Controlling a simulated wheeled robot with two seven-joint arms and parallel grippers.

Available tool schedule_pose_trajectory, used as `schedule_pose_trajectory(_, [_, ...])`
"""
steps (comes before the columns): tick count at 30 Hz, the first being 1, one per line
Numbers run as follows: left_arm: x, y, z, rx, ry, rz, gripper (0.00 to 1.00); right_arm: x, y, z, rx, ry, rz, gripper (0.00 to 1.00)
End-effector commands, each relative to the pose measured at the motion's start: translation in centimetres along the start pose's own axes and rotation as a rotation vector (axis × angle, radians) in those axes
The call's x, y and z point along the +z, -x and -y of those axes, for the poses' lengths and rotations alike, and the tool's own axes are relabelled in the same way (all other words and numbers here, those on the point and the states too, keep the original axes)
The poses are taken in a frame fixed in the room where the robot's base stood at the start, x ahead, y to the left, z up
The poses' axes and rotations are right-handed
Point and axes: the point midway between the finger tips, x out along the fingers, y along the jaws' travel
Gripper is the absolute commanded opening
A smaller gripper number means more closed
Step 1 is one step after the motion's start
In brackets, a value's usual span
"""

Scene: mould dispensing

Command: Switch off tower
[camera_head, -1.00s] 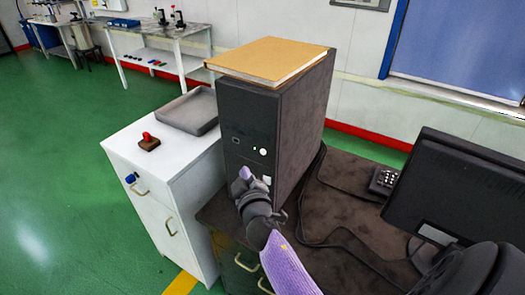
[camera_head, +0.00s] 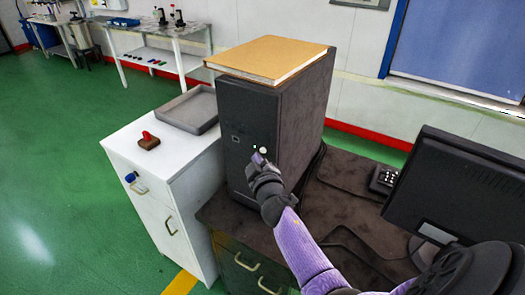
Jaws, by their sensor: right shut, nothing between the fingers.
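The black computer tower (camera_head: 300,115) stands upright on the dark desk. Its front panel faces left and has a small round white button (camera_head: 264,150). My right gripper (camera_head: 257,160) is shut and empty, with its fingertips just below and left of the white button, close to the panel. I cannot tell whether the fingertips touch the panel or the button. The gripper and wrist hide the lower part of the tower's front. My left gripper is not in view.
A tan book (camera_head: 270,59) lies on top of the tower. A black monitor (camera_head: 465,190) and a small keypad (camera_head: 383,180) are on the desk (camera_head: 340,200) to the right. A white cabinet (camera_head: 180,165) at the left holds a grey tray (camera_head: 190,110) and a red-handled stamp (camera_head: 148,141).

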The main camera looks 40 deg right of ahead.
Motion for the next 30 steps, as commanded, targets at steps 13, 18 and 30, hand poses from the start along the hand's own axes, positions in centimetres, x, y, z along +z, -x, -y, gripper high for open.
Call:
schedule_pose_trajectory(13, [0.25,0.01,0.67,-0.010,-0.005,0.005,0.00,0.00,0.01,0.01,0.000,0.000,0.000,0.00])
schedule_pose_trajectory(18, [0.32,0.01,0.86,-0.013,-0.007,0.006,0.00,-0.01,0.01,0.01,0.000,0.000,0.000,0.00])
schedule_pose_trajectory(30, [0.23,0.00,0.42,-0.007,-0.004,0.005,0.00,-0.01,0.01,0.01,0.000,0.000,0.000,0.00])
